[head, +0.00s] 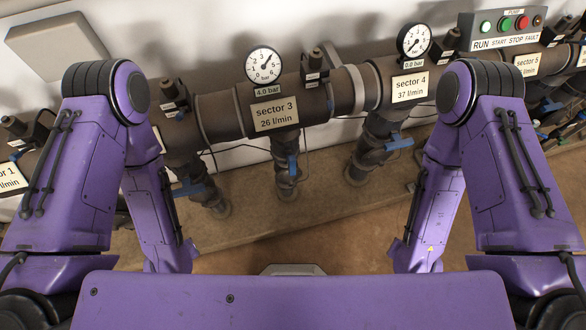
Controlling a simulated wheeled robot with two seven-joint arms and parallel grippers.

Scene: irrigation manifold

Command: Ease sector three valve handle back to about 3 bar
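The sector 3 label (274,113) on the dark main pipe reads 26 l/min. Its round gauge (263,65) stands above, with a plate (266,91) reading 4.0 bar. Below the label a branch pipe drops to the floor, and the sector 3 valve with its blue handle (292,164) sits on it. The handle points down along the branch pipe. Both my purple arms are folded at the left and right, and neither touches the valve. My grippers are out of the picture, hidden below the arms and body.
The sector 4 valve with a blue handle (399,143) is to the right, its gauge (414,40) at 0.0 bar. Another blue handle (188,189) is to the left. A pump panel (508,28) is at the top right. The brown floor before the pipes looks clear.

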